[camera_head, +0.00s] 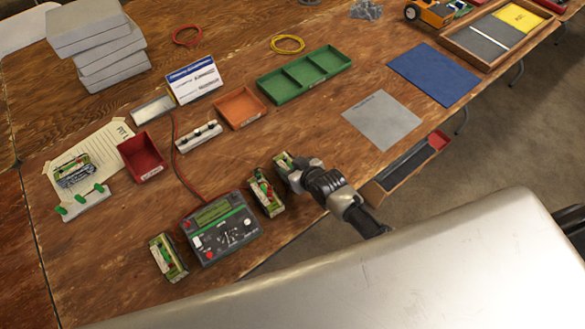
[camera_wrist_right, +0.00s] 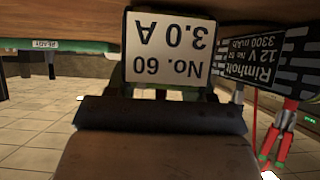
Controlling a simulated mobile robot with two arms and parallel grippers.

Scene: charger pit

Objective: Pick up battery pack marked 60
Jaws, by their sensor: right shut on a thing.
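The battery pack marked 60 shows its white label, "No. 60 3.0 A", upside down in the right wrist view (camera_wrist_right: 170,47). In the head view its green-edged end (camera_head: 283,159) shows just beyond my right gripper (camera_head: 293,172). The gripper is shut on this pack and hides much of it. I cannot tell whether the pack is clear of the table. My left gripper is not in view.
Another pack (camera_head: 265,194) stands close left of the gripper, beside the charger (camera_head: 220,228). A third pack (camera_head: 167,257) stands left of the charger. A red bin (camera_head: 140,157), orange tray (camera_head: 240,107) and green tray (camera_head: 304,75) lie farther back.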

